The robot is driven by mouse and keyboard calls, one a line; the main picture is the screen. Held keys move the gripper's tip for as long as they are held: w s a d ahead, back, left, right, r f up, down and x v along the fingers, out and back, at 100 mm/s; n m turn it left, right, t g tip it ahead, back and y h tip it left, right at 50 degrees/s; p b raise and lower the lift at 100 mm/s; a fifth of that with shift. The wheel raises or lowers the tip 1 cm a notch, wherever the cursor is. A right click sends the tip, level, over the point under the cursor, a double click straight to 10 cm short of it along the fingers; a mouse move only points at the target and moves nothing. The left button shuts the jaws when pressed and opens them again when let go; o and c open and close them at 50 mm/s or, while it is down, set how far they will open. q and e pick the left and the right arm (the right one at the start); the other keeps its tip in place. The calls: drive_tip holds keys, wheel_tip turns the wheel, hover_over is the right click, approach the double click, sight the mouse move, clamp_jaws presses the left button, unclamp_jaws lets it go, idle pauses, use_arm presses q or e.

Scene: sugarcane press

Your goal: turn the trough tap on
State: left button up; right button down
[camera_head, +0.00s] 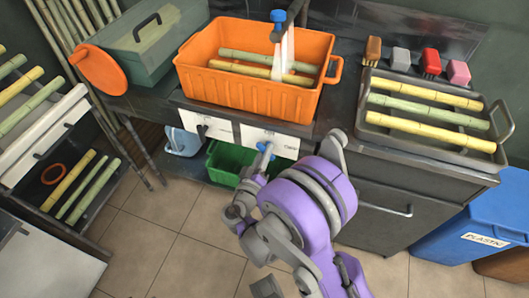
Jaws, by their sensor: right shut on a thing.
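A tap with a blue knob (278,15) stands on a dark pipe over the orange crate (200,85). Pale, whitish streams (284,55) hang below it into the crate. A blue handle (266,147) sits in front of the right-hand white label panel (285,144), below the crate. My right gripper (259,160) is shut on this blue handle; the fingertips are small and partly hidden by my purple arm. The lettering on the panels is too small to read. My left gripper is not in view.
A green bin (222,163) stands below the panels. Canes lie in the crate and in the grey tray (445,153) at right. Brushes (431,61) sit behind the tray. A blue bin (480,225) is at lower right. The tiled floor (165,235) at left is clear.

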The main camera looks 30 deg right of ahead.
drive_tip(key=m, duration=0.4)
drive_tip(key=shift+m, duration=0.4)
idle(0.4)
drive_tip(key=c, duration=0.7)
unclamp_jaws()
drive_tip(key=v, duration=1.1)
